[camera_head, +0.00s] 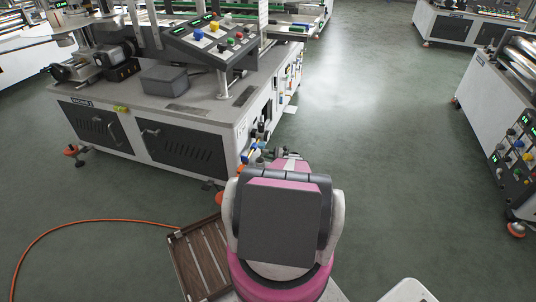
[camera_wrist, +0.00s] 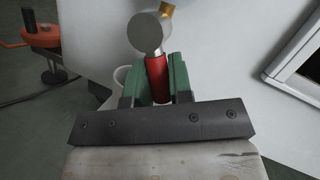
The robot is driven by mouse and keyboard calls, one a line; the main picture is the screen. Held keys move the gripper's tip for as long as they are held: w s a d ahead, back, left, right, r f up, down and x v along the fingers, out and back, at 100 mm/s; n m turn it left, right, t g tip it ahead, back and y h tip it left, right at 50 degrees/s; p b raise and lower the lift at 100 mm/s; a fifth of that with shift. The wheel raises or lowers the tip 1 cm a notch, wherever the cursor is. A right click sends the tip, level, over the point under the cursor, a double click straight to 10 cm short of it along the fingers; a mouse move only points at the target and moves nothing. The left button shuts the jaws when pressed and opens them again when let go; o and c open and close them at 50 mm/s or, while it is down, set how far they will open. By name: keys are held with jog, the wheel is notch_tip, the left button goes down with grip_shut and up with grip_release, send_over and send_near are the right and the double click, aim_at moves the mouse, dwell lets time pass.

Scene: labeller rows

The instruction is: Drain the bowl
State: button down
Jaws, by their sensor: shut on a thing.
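In the wrist view my gripper (camera_wrist: 157,68) has its two green fingers closed on the sides of a red cylindrical handle (camera_wrist: 157,80). A round grey disc (camera_wrist: 148,32) sits at the far end of the handle, with a brass-coloured fitting (camera_wrist: 167,10) behind it. A white cup-like rim (camera_wrist: 120,75) shows partly behind the left finger. I cannot make out the bowl itself. In the head view my arm hides most of the gripper, beside the end of the machine (camera_head: 235,128), where small blue fittings (camera_head: 257,144) show.
The machine's control panel (camera_head: 215,35) overhangs its top. A brown slatted platform (camera_head: 200,262) lies on the floor at lower left, and an orange hose (camera_head: 75,222) curves from it. Another machine (camera_head: 500,125) stands at right. The green floor between is clear.

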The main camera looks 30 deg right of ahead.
jog(key=shift+s+a+f+m+t, duration=0.1)
jog(key=shift+m+t, duration=0.15)
jog(key=shift+m, duration=0.2)
jog(key=shift+s+a+f+m+t, duration=0.1)
jog(key=shift+m+t, duration=0.15)
jog(key=shift+m, duration=0.2)
jog(key=c, duration=1.3)
grip_release()
jog(key=shift+v, duration=5.35)
